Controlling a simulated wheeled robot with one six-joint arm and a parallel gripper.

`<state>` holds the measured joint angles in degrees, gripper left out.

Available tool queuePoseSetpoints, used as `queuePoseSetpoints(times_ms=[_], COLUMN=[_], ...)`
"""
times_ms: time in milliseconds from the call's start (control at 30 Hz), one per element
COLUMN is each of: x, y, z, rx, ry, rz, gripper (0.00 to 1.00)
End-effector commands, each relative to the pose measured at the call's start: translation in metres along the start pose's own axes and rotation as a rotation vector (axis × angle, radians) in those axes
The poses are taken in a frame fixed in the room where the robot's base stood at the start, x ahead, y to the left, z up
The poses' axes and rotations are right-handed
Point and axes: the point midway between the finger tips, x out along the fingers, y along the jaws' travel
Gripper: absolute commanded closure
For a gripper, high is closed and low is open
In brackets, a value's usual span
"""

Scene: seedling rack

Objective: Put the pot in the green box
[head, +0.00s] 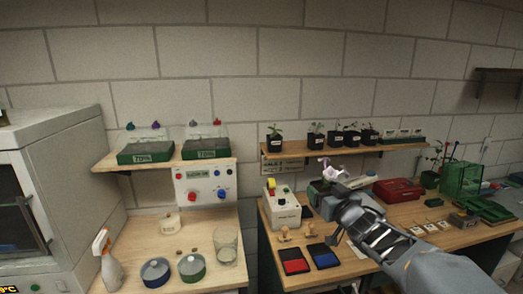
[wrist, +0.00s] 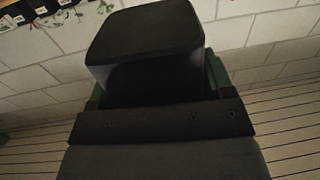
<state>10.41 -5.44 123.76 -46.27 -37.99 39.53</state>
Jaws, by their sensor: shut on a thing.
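My gripper (head: 343,198) is raised over the right-hand table in the head view. It is shut on a dark, square-sided pot (wrist: 145,45), which fills the upper middle of the wrist view. In the head view the pot is hard to tell from the dark gripper; a pink flower (head: 330,171) shows just above the gripper. A green box (head: 462,179) with see-through sides stands at the right of the table, well apart from my gripper. Its inside is not clear.
A red box (head: 398,190) lies between my gripper and the green box. A green tray (head: 487,209) lies in front of the green box. Small dark pots with seedlings (head: 337,139) stand on the wall shelf (head: 305,151). Red and blue pads (head: 323,256) lie at the front.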

Motion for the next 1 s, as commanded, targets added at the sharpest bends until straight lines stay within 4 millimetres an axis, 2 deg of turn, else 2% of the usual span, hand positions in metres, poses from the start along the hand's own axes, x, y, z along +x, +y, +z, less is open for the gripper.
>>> queuePoseSetpoints(times_ms=[167,233,300,400,500,700,833,1000], x=[0.005,0.003,-0.002,-0.012,-0.022,-0.038,-0.046,-0.052], y=[0.007,0.010,0.011,0.010,0.006,-0.004,-0.013,-0.020], z=[0.074,0.117,0.160,0.209,0.250,0.311,0.337,0.358], rx=[0.010,0.010,0.007,0.002,0.000,-0.002,-0.001,-0.001], ry=[-0.015,-0.021,-0.023,-0.020,-0.017,-0.011,-0.007,-0.003], rz=[0.090,0.148,0.205,0.263,0.298,0.314,0.304,0.291], gripper=[0.55,0.55,0.55,0.55,0.55,0.55,0.55,0.55])
